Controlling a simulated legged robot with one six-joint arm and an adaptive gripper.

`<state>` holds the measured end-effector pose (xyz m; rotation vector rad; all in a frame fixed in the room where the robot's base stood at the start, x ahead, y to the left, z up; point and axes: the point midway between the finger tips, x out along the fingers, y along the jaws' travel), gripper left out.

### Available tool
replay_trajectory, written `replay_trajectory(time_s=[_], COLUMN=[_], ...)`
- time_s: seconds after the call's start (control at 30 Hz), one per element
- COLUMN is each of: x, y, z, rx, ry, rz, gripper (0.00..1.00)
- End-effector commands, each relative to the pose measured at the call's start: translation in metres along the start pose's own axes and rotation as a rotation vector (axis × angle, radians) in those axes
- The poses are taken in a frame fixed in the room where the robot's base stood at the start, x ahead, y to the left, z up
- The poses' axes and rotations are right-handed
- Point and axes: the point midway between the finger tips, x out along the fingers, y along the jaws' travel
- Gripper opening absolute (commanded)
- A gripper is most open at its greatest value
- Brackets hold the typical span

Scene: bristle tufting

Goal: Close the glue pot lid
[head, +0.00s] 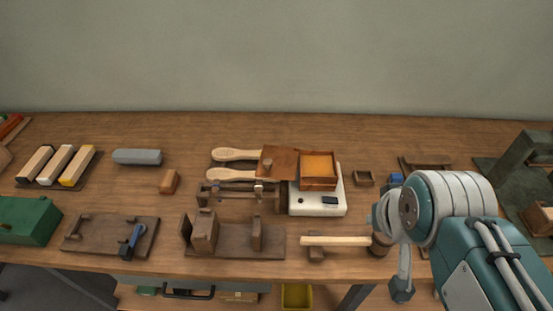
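What looks like the glue pot (318,184) is a square brown box with an orange-brown inside, standing on a white base unit. Its brown lid (278,163) appears folded open to the left, beside the pot's rim and over the ends of two pale wooden handles. A small knob shows on the lid. My gripper (402,291) is at the lower right, in front of the table's front edge, pointing down and well away from the lid. Its fingers are small and dark here, so I cannot tell whether they are open.
The white base unit (325,205) has a small display. Pale-handled brushes (236,155) lie left of it. A wooden mallet (334,241) lies in front. The back strip of the table (220,130) is clear.

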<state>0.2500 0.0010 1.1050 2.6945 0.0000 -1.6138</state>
Motion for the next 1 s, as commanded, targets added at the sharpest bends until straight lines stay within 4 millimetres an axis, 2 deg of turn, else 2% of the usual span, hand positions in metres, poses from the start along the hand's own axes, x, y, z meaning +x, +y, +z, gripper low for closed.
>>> replay_trajectory(time_s=[0.17,0.47,0.77,1.0], x=[0.002,0.026,0.074,0.129], y=[-0.007,-0.042,-0.093,-0.145], z=[-0.026,-0.108,-0.178,-0.22], rx=[-0.028,-0.12,-0.212,-0.287], ry=[-0.014,-0.051,-0.087,-0.114], rz=[-0.015,-0.059,-0.101,-0.132], gripper=[0.0,0.0,0.0,0.0])
